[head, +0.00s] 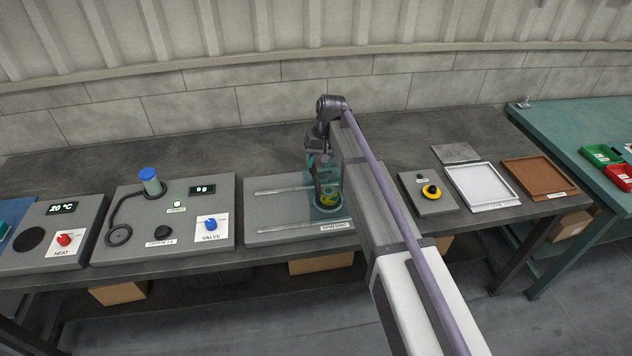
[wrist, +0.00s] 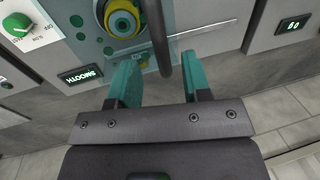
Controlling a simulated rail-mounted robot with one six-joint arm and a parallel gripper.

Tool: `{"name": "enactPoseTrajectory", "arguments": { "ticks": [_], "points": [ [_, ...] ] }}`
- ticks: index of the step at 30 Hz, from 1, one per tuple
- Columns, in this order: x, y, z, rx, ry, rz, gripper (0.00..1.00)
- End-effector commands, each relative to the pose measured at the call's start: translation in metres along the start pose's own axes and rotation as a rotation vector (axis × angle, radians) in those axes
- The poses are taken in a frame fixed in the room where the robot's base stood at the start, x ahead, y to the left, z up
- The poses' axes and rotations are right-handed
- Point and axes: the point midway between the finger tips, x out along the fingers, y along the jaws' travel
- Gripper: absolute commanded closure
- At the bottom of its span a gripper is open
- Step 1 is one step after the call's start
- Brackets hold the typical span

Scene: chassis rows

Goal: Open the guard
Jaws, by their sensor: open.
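The guard is a see-through teal-tinted panel (head: 296,188) over the middle chassis (head: 262,232), which has two pale rails. In the wrist view, a dark bar that looks like its handle (wrist: 157,30) runs down between my fingers. My gripper (wrist: 160,70) is open, with one teal finger on each side of the bar and gaps on both sides. I cannot tell how deep the bar sits between the fingers. In the head view my arm hides the right part of the guard.
To the left are a chassis with a blue valve knob (head: 210,224) and a heater with a red knob (head: 64,240). The bench behind is clear.

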Motion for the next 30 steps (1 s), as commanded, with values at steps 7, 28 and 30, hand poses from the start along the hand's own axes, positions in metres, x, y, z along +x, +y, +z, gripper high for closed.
{"name": "enactPoseTrajectory", "arguments": {
  "ticks": [7, 28, 30],
  "points": [
    [0.04, 0.001, 0.0, 0.0, 0.0, 0.0, 0.56],
    [0.037, 0.0, 0.0, 0.001, 0.0, 0.0, 1.0],
    [0.037, 0.0, 0.0, 0.001, 0.0, 0.0, 1.0]
  ]
}}
